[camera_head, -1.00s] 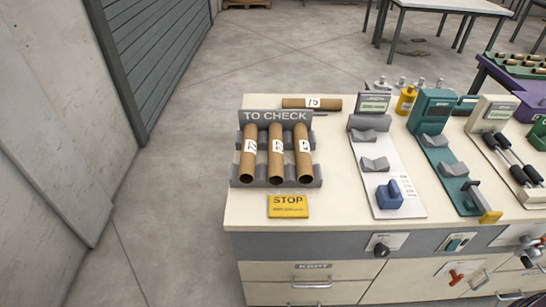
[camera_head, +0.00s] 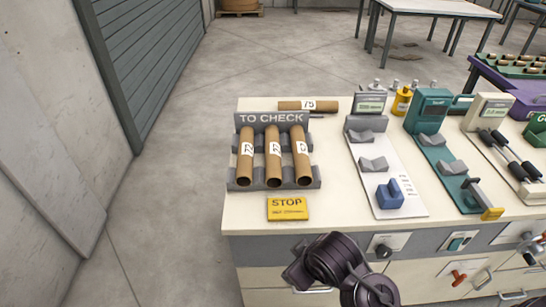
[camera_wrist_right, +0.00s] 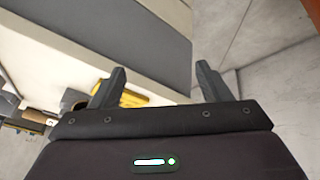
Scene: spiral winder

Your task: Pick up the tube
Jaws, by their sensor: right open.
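Three brown cardboard tubes, left (camera_head: 246,163), middle (camera_head: 273,165) and right (camera_head: 301,162), lean side by side in the grey TO CHECK rack (camera_head: 242,184). Each has a white handwritten label. Another brown tube (camera_head: 290,105), labelled 15, lies crosswise on the table behind the rack. My right gripper (camera_wrist_right: 160,70) shows in the right wrist view with its two fingers wide apart and nothing between them. A dark arm part of mine is at the bottom of the head view, in front of the drawers, apart from the tubes. My left gripper is not in view.
A yellow STOP sign (camera_head: 288,208) lies in front of the rack. To its right are a white gauge stand with a blue block (camera_head: 390,194) and a teal device (camera_head: 432,112). Knobs and drawers line the cabinet front. The floor at left is clear.

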